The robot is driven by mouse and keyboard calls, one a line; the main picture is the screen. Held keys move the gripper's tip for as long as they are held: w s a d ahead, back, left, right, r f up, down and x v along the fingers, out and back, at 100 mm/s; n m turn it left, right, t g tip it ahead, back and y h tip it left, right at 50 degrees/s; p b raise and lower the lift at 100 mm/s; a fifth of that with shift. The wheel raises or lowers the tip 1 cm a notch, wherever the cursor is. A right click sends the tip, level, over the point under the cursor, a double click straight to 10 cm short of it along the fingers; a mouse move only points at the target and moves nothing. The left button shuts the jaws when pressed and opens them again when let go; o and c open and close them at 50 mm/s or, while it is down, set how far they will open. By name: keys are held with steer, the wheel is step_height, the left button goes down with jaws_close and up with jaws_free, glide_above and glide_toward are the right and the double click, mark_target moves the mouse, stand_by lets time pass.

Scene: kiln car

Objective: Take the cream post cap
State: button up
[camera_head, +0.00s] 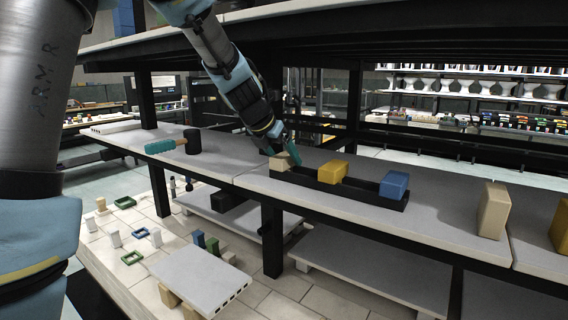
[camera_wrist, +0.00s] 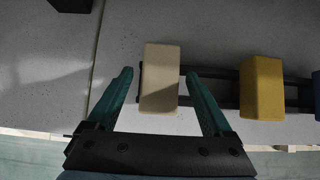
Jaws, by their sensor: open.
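The cream post cap (camera_head: 280,162) is a small pale block at the left end of a black rack (camera_head: 310,183) on the grey shelf. It also shows in the wrist view (camera_wrist: 160,92), in the gap between my two teal fingers. My gripper (camera_head: 291,152) is open, close beside and above the cap in the head view. In the wrist view a finger (camera_wrist: 158,76) stands on each side, with a visible gap to the cap. Whether either finger touches it lower down cannot be told.
A yellow block (camera_head: 333,171) and a blue block (camera_head: 395,185) stand in the same rack. A tall beige block (camera_head: 493,211) stands further right. A teal-handled mallet (camera_head: 165,145) lies at the left. An upper shelf (camera_head: 140,46) hangs above.

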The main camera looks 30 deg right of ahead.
steer(key=shift+c, duration=0.2)
stand_by(0.6)
jaws_close()
stand_by(0.5)
